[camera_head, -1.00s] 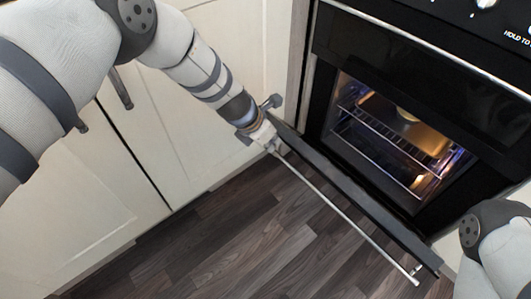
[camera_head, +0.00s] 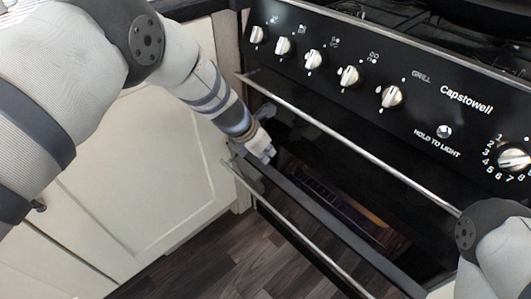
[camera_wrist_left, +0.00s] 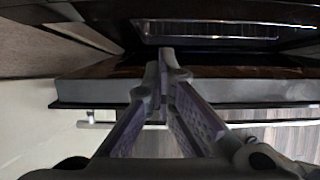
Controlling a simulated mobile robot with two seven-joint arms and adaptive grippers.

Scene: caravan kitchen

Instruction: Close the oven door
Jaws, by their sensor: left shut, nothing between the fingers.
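The black oven door (camera_head: 330,222) is hinged partly open, with a gap between its upper edge and the oven opening. Its silver bar handle (camera_head: 300,237) runs along the outer side, and the handle also shows in the left wrist view (camera_wrist_left: 95,124). My left gripper (camera_head: 266,155) is shut and empty at the left end of the door's upper edge; whether it touches the door is unclear. In the left wrist view its fingertips (camera_wrist_left: 166,60) lie over the door edge, pointing toward the oven interior. The oven rack (camera_head: 320,195) shows dimly through the gap. My right gripper is out of view.
The black control panel (camera_head: 320,60) with several silver knobs is above, and a second silver handle (camera_head: 350,140) crosses the compartment front. A cream cabinet (camera_head: 140,170) stands left of the oven. Dark wood floor (camera_head: 225,265) is clear below.

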